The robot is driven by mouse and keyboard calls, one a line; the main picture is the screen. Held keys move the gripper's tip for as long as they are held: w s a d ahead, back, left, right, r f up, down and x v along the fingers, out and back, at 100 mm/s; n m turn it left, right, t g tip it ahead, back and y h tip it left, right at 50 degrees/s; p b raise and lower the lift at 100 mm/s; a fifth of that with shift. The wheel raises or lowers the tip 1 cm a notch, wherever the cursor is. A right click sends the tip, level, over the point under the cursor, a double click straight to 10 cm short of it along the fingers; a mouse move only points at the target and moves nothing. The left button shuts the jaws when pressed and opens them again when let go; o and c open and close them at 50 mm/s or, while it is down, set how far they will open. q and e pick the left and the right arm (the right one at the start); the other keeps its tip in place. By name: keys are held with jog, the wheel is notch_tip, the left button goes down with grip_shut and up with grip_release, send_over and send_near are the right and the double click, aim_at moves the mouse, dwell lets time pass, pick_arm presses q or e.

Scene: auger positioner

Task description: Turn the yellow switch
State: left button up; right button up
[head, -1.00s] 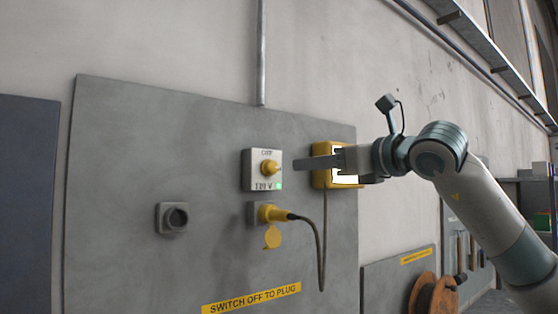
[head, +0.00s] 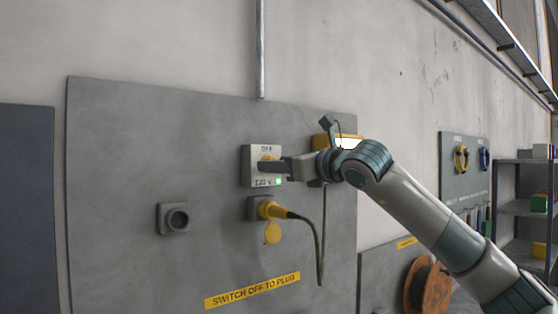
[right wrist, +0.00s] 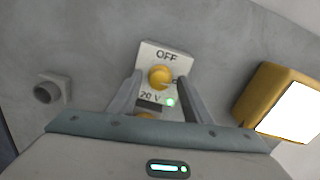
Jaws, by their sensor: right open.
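The yellow switch (right wrist: 161,77) is a round knob on a pale box (head: 249,167) marked OFF and 120 V, with a green light lit. In the head view my right gripper (head: 268,168) covers most of the knob (head: 266,158). In the right wrist view my right gripper (right wrist: 158,92) is open, one finger on each side of the knob. I cannot tell whether the fingers touch it. My left gripper is not in view.
Below the box, a yellow plug (head: 270,210) with a hanging black cable sits in a socket. An empty round socket (head: 174,218) is at left. A yellow device with a bright screen (right wrist: 290,108) is close on the right. A cable reel (head: 428,288) stands lower right.

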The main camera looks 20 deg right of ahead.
jog(key=c, duration=1.1)
jog(key=shift+o, duration=0.2)
